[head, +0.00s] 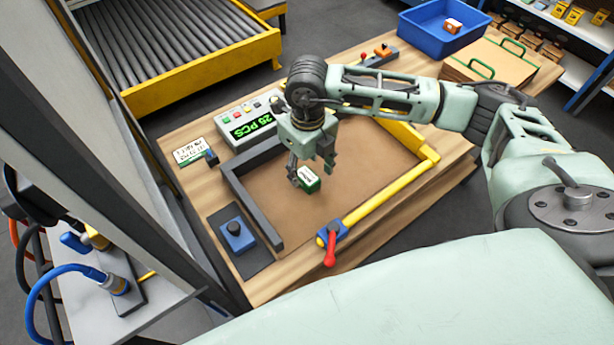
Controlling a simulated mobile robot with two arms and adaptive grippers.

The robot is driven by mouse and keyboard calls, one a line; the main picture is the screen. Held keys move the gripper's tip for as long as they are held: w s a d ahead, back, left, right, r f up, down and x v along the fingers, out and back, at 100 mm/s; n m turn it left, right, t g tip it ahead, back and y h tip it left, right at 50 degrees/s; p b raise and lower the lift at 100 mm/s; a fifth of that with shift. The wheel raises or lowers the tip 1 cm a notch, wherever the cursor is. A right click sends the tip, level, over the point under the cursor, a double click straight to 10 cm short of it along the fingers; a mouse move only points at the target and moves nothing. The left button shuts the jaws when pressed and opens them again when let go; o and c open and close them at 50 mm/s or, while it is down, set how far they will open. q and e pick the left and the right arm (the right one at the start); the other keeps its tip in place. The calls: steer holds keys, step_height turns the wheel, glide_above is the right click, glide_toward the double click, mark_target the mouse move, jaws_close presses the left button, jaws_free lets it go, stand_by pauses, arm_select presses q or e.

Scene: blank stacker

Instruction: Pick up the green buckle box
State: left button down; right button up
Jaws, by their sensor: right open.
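The green buckle box (309,180) is a small green box with a white label on top. It sits on the brown floor of the framed tray on the wooden table, in the head view's middle. My right gripper (312,175) reaches down over it from the right. Its fingers are open, one to the left of the box and one above its right side. I cannot tell whether either finger touches the box. My left gripper is not in view.
The tray has a dark wall (262,213) on the left and a yellow rail (385,196) on the right, with a red-handled clamp (330,246) in front. A counter display (252,124) stands behind. A blue bin (440,30) stands at the back right. A roller conveyor (170,45) is at the back left.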

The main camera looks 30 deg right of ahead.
mark_target(307, 175)
steer(key=shift+f+p, duration=0.35)
steer(key=shift+f, duration=1.5)
steer(key=shift+w, duration=0.1)
jaws_close()
